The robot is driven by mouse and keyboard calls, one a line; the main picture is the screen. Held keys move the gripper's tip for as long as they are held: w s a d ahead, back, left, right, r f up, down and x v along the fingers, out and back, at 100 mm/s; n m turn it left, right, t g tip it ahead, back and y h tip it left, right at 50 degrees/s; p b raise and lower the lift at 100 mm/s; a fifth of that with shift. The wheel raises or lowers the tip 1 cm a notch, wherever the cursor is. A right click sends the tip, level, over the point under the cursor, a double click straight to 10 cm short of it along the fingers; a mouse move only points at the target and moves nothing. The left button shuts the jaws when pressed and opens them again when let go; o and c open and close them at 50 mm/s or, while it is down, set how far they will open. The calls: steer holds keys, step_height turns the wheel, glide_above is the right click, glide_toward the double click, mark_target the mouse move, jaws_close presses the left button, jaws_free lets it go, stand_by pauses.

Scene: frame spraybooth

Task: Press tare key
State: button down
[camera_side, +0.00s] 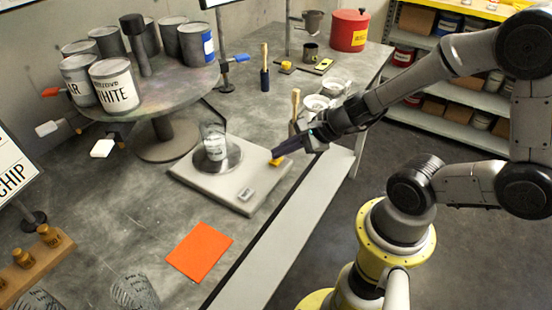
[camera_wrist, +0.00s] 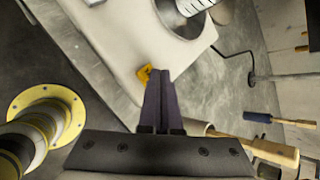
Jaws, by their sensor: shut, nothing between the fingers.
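A pale flat scale (camera_side: 225,187) lies on the grey table, with a round metal pan carrying a clear cup (camera_side: 214,138). A small grey display (camera_side: 246,194) is on its front part. A yellow-orange key (camera_side: 276,161) is at the scale's right corner; it also shows in the wrist view (camera_wrist: 144,74). My gripper (camera_side: 276,153) is shut and empty, with its dark fingertips at the key. In the wrist view the fingertips (camera_wrist: 160,73) appear just beside the key, partly overlapping its edge. I cannot tell whether they touch it.
A round turntable (camera_side: 150,88) with several paint cans stands behind the scale. An orange sheet (camera_side: 200,250) lies in front. White bowls (camera_side: 318,103) and a wooden-handled brush (camera_side: 295,104) stand near the arm. In the wrist view, wooden-handled tools (camera_wrist: 270,151) lie right of the fingers.

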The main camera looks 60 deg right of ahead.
mark_target(281, 160)
steer(key=shift+f, duration=0.3)
stand_by(0.5)
steer(key=shift+r, duration=0.85)
steer(key=shift+r, duration=2.5)
